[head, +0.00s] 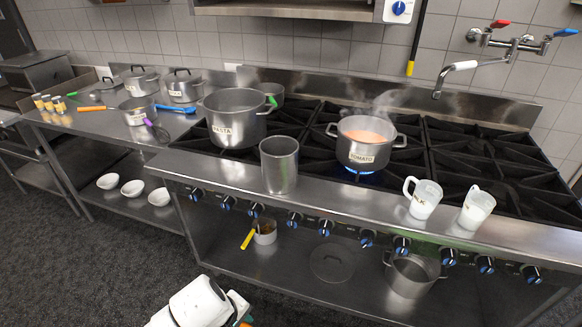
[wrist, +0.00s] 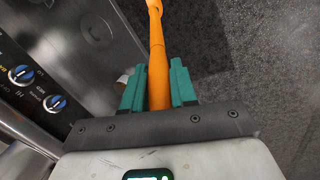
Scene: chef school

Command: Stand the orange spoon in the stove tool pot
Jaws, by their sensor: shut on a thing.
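My gripper (wrist: 157,82) has its green fingers shut on the orange spoon (wrist: 156,42), whose handle runs away from me past the fingertips to the top edge of the wrist view. The spoon's far end is cut off there. In the head view only my white wrist shows at the bottom edge, with a small bit of orange beside it. The stove tool pot, a tall plain metal cylinder (head: 279,166), stands upright on the stove's front ledge. No tools stick out of it. The spoon is apart from it, low in front of the stove.
A PASTA pot (head: 234,120) and a steaming TOMATO pot (head: 364,146) over a blue flame stand behind the tool pot. Two white jugs (head: 424,199) stand right on the ledge. Knobs (head: 294,219) line the stove front. Dark floor (head: 90,265) is free at left.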

